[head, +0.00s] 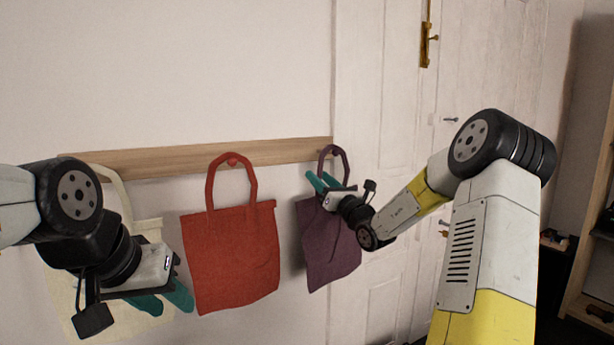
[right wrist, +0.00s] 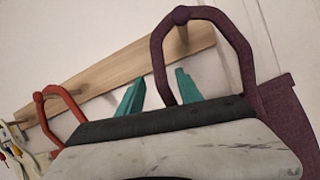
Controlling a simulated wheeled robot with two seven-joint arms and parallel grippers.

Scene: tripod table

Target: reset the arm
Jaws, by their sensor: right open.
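My right gripper (head: 319,182) is in front of the purple bag (head: 331,252), near the base of its handle. In the right wrist view the right gripper's teal fingers (right wrist: 158,92) stand apart, with the purple handle (right wrist: 157,55) looped over a peg just beyond them. No thing is held between the fingers. My left gripper (head: 163,302) is at the lower left, in front of a cream bag (head: 62,280). Its two teal fingers show partly, and whether they are apart is hard to tell.
A wooden rail (head: 290,151) with pegs runs along the wall. A red bag (head: 231,255) hangs from it between my two grippers. A white door (head: 385,90) with brass fittings is to the right, and a dark shelf (head: 590,250) stands at the far right.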

